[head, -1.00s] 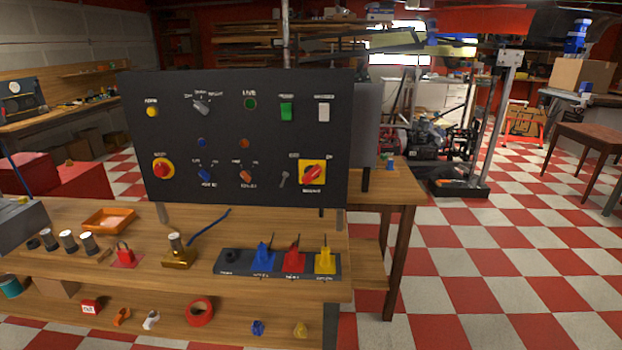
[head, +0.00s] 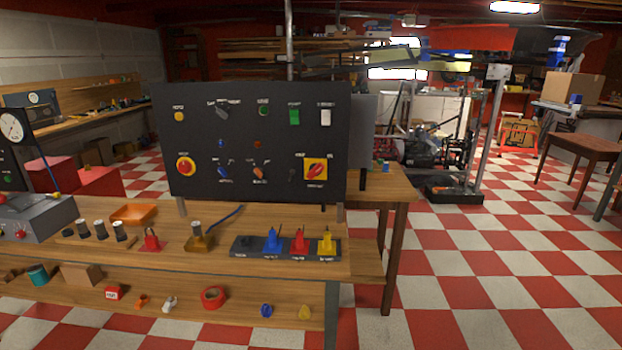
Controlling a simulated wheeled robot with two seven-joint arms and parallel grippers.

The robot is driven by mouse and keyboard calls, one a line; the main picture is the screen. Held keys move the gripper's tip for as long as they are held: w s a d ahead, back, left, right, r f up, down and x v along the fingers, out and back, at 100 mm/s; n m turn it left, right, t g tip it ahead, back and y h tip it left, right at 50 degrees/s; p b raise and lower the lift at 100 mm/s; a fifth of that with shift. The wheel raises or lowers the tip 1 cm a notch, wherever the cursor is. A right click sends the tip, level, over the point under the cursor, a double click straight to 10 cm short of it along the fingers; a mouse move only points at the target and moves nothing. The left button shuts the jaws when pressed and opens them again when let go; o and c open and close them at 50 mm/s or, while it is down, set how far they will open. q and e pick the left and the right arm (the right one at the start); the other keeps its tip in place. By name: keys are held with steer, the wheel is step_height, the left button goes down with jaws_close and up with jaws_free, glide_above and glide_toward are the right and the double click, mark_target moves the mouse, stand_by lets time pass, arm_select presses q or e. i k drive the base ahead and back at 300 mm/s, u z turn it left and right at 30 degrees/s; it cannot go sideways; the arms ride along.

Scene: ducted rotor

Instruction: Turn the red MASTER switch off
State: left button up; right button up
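The red MASTER switch (head: 316,168) is a red rotary handle on a yellow square plate, at the lower right of the black upright control panel (head: 262,125). Its handle looks tilted, rising to the right. The label under it is too small to read clearly. Neither of my grippers shows in the head view, and nothing touches the switch.
A grey box (head: 38,218) sits at the left.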

mark_target(315, 169)
steer(key=u, duration=0.45)
steer(key=i, duration=0.7)
steer(key=z, duration=1.7)
